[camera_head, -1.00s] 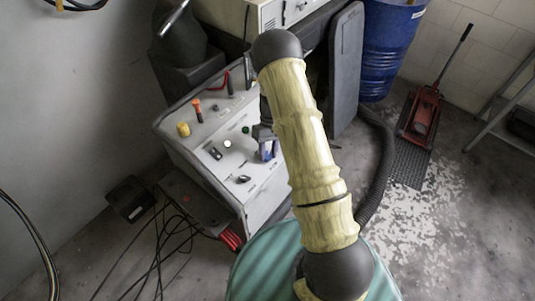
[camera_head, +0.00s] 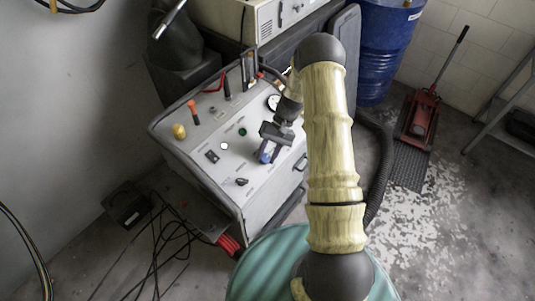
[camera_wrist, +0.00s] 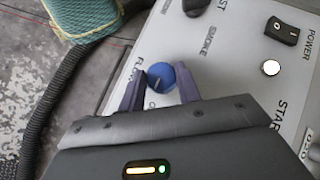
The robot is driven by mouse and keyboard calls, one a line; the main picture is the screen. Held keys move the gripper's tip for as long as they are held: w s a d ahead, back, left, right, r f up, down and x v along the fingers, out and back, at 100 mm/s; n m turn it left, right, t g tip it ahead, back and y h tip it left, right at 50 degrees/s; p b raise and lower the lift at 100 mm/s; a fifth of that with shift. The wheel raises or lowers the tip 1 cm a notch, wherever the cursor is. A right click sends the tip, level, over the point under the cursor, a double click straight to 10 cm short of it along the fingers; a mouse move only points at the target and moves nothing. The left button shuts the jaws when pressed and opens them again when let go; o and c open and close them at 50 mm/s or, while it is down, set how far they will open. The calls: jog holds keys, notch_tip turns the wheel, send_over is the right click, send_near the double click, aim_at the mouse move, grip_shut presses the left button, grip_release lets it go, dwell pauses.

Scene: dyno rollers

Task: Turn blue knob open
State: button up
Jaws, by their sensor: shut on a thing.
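The blue knob (camera_wrist: 161,76) sits on the white panel of the machine, beside the printed word FLOW, in the wrist view. My gripper (camera_wrist: 160,88) is shut on the knob, with one dark finger on each side of it. A pale mark shows on the knob's face. In the head view my gripper (camera_head: 268,148) is over the right part of the panel. The blue knob (camera_head: 265,156) shows only partly there, at the fingertips.
The panel also carries a yellow knob (camera_head: 179,131), an orange-topped part (camera_head: 193,108), a green button (camera_head: 242,132), a white button (camera_head: 224,146), a black knob (camera_head: 241,182) and a power switch (camera_wrist: 282,31). A blue barrel (camera_head: 388,50) and a red jack (camera_head: 421,113) stand to the right.

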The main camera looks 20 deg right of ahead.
jog(key=o, duration=1)
jog(key=shift+c, duration=0.2)
jog(key=shift+w, duration=0.1)
jog(key=b+v, duration=0.3)
jog(key=v, duration=1.4)
jog(key=shift+r, duration=0.25)
jog(key=s+a+r+t+h, duration=0.1)
jog(key=s+a+t+h, duration=0.1)
jog(key=s, duration=0.5)
jog(key=s+a+r+n+t+h, duration=0.1)
jog(key=s+a+r+t+h, duration=0.1)
jog(key=s+a, duration=0.2)
jog(key=s+a+r+n+t+h, duration=0.1)
jog(key=s+a+r+t+h, duration=0.1)
jog(key=s, duration=0.9)
jog(key=shift+a+t, duration=0.55)
jog(key=shift+t, duration=0.05)
